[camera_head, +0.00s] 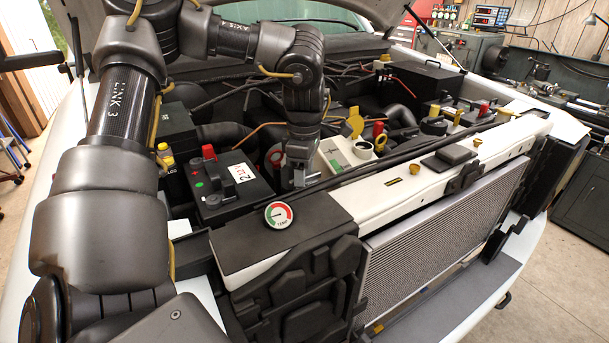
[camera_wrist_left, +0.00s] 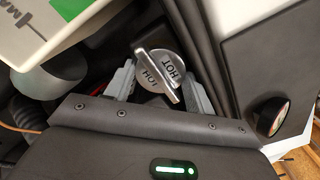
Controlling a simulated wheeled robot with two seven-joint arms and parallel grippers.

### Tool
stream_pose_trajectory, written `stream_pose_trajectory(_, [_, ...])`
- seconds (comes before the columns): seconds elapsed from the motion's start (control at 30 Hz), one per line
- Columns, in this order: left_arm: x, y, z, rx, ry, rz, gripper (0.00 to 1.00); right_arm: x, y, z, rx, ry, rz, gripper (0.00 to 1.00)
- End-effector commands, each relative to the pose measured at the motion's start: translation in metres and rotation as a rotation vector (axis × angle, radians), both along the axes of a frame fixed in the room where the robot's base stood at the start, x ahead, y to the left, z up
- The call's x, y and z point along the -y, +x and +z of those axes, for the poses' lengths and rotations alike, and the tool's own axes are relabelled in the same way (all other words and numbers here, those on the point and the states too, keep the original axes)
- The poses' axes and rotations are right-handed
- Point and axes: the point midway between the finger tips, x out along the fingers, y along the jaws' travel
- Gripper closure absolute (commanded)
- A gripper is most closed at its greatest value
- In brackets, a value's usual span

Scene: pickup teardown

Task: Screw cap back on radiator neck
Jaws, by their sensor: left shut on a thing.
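My left gripper (camera_head: 299,184) points down into the engine bay, behind the white front crossmember. In the left wrist view its fingers (camera_wrist_left: 158,84) are shut on the radiator cap (camera_wrist_left: 157,66), a round silver cap with a raised bar and the word HOT. Below the cap it is dark, and I cannot see the radiator neck or tell whether the cap touches it. The radiator (camera_head: 440,235) shows its silver finned core at the front of the truck. My right gripper is not in view.
A black battery (camera_head: 232,190) with a red terminal cover stands left of the gripper. A white tank (camera_head: 340,152) with an open round mouth stands close on the right. A round temperature gauge (camera_head: 279,214) sits in front. Hoses and cables crowd the bay.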

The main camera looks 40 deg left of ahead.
Motion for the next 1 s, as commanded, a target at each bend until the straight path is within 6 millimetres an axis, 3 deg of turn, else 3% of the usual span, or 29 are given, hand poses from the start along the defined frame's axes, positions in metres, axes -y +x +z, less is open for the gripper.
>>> stream_pose_trajectory(0.03, [0.000,0.000,0.000,0.001,0.000,0.000,0.55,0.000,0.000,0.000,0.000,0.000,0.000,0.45])
stream_pose_trajectory(0.2, [0.000,0.000,0.000,0.001,0.000,0.000,0.75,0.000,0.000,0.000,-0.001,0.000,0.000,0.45])
stream_pose_trajectory(0.37, [-0.001,0.000,0.004,0.000,0.002,-0.098,0.76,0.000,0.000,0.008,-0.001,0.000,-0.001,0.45])
stream_pose_trajectory(0.8, [-0.001,-0.001,0.000,-0.003,0.003,-0.946,0.76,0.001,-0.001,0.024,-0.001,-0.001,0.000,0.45])
stream_pose_trajectory(1.0, [-0.001,-0.001,-0.001,-0.004,0.001,-1.237,0.76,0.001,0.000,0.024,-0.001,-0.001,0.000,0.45])
